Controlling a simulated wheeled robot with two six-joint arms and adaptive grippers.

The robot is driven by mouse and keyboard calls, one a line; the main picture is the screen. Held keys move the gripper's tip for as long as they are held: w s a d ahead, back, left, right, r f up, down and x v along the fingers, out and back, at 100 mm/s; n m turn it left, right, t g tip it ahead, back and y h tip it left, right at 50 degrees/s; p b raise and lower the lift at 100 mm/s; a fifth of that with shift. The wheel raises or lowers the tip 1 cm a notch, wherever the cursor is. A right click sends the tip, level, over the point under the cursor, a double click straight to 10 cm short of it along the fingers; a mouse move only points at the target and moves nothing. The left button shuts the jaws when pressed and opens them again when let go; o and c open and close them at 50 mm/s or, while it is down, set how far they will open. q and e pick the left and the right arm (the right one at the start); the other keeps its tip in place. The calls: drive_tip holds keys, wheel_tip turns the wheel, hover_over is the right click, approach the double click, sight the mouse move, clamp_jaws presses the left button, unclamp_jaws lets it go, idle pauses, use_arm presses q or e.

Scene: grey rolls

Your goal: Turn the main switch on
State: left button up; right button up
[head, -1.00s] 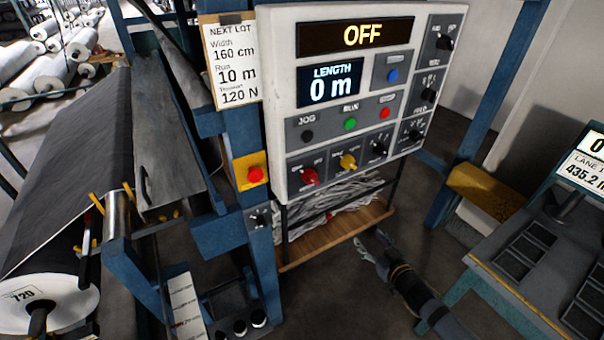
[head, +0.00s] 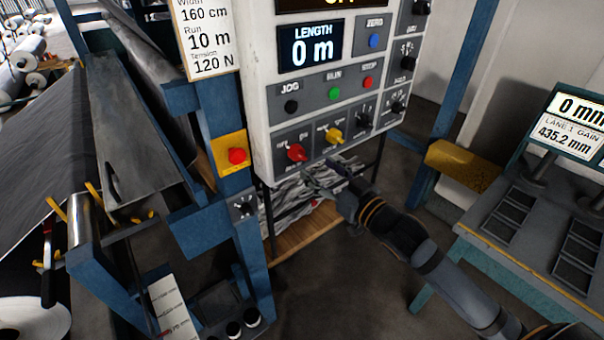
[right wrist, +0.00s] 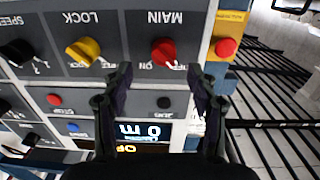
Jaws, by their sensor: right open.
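The main switch is a red knob (head: 297,152) at the lower left of the white control panel (head: 258,130). In the right wrist view, which is upside down, the red knob (right wrist: 163,52) sits by the MAIN label, its handle slanting towards the OFF side. My right gripper (head: 322,174) is just below the panel's lower edge in the head view. In the right wrist view my right gripper (right wrist: 160,75) is open and empty, with the knob lined up between its fingertips and apart from them. The length display (head: 310,47) reads 0 m. My left gripper is out of view.
A yellow knob (head: 333,135) labelled LOCK sits beside the main switch. A red button on a yellow plate (head: 236,156) is on the blue post to the left. Jog, run and stop buttons (head: 334,93) are above. A bench (head: 520,225) stands at right.

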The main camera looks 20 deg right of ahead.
sight(303, 158)
drive_tip(key=x, duration=0.5)
drive_tip(key=shift+w+a+r+b, duration=0.2)
drive_tip(key=shift+w+a+b, duration=0.1)
drive_tip(key=shift+a, duration=0.05)
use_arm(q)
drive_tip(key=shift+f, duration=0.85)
use_arm(e)
drive_tip(key=shift+w+a+f, duration=0.1)
drive_tip(key=shift+w+a, duration=0.05)
drive_tip(key=shift+w, duration=0.25)
drive_tip(key=c, duration=1.2)
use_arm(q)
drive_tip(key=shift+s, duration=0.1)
